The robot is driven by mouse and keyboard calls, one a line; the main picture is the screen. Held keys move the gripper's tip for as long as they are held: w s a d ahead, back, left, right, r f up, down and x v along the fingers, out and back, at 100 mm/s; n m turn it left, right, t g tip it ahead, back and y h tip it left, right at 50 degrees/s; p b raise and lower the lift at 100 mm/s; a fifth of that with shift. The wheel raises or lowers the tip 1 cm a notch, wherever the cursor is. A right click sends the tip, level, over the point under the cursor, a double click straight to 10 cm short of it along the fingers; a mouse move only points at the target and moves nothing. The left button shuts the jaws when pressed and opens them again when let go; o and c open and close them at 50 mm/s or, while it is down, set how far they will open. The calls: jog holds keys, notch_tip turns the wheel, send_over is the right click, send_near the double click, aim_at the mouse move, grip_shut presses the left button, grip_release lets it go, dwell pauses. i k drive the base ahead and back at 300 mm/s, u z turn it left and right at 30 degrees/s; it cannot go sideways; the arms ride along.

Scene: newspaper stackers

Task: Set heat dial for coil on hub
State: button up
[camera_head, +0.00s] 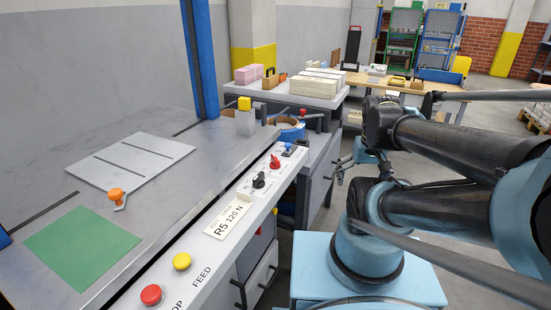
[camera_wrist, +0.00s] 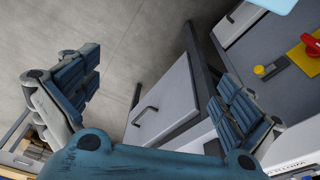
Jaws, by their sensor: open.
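The control panel (camera_head: 228,212) runs along the front edge of the grey machine table in the head view. A black knob (camera_head: 259,181) and a red knob (camera_head: 275,162) sit on its far part, with a small blue part (camera_head: 288,148) beyond them. Their markings are too small to read, so I cannot tell which is the heat dial. My gripper (camera_wrist: 155,85) is open and empty in the wrist view, above a cabinet front and floor. A red knob on a yellow plate (camera_wrist: 304,57) shows at that view's right edge, outside the fingers.
A red button (camera_head: 151,295) and a yellow button (camera_head: 182,261) sit on the near panel. An orange-knobbed clamp (camera_head: 117,196), a green sheet (camera_head: 85,245) and a grey plate (camera_head: 132,163) are on the table. A drawer handle (camera_wrist: 146,114) projects below the gripper. Grey floor is open behind.

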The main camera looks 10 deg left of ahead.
aim_at(274, 164)
jog(key=k, duration=0.5)
jog(key=u, duration=0.85)
jog(key=k, duration=1.4)
jog(key=z, duration=0.8)
jog(key=i, duration=1)
jog(key=u, duration=0.05)
